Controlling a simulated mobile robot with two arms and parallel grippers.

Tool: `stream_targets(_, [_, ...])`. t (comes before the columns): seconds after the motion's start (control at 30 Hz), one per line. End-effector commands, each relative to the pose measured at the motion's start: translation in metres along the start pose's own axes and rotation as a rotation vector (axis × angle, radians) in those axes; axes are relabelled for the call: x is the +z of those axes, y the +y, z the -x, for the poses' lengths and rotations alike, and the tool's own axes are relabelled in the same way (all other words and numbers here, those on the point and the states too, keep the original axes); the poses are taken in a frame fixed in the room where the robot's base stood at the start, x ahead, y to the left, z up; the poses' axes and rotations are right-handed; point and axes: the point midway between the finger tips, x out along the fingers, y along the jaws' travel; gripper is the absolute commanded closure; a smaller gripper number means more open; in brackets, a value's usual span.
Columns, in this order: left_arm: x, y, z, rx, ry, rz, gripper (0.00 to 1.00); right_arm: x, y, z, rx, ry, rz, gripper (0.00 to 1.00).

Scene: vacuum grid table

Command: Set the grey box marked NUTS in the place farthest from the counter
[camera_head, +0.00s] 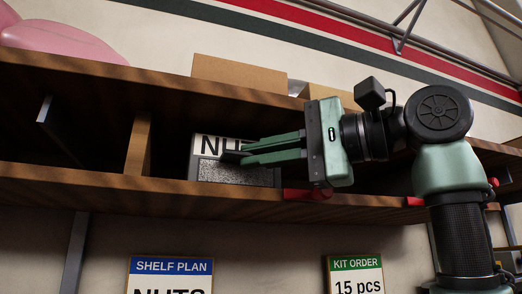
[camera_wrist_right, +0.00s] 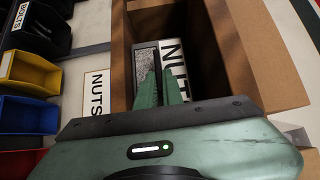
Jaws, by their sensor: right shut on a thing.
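The grey box marked NUTS (camera_head: 225,173) stands in an open compartment of the wooden shelf, with a white label above a speckled grey face. My right gripper (camera_head: 240,156) reaches in from the right and is shut on the box. Its green fingers cover part of the label. In the right wrist view the box (camera_wrist_right: 146,62) lies past the fingers (camera_wrist_right: 160,85), inside brown walls. How the fingers grip its edge is hard to see. My left gripper is not in view.
A wooden divider (camera_head: 139,143) stands left of the box, with a dark empty bay beyond it. Red clips (camera_head: 306,194) sit on the shelf's front edge. A SHELF PLAN sign (camera_head: 171,268) hangs below. Yellow (camera_wrist_right: 24,70) and blue (camera_wrist_right: 32,115) bins show in the wrist view.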

Motion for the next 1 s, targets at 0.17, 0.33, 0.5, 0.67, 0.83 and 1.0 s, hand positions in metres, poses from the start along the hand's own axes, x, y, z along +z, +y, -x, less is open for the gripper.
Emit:
stream_targets(0.17, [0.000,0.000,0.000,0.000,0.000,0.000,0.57,0.001,-0.002,0.001,-0.006,0.000,0.003,1.00])
stream_targets(0.33, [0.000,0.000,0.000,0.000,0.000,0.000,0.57,0.001,-0.002,0.001,-0.005,0.000,0.002,0.67])
stream_targets(0.5, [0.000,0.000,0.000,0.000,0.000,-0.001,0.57,0.000,-0.001,0.001,-0.003,0.000,0.001,0.67])
stream_targets(0.67, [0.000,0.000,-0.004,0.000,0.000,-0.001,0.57,-0.001,0.001,0.005,0.001,0.001,-0.001,0.67])
stream_targets(0.83, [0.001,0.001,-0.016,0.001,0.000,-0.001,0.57,0.000,0.003,0.032,-0.004,0.003,0.001,0.67])
stream_targets(1.0, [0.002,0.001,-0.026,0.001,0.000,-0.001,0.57,0.000,0.002,0.060,-0.004,0.003,0.001,0.67])
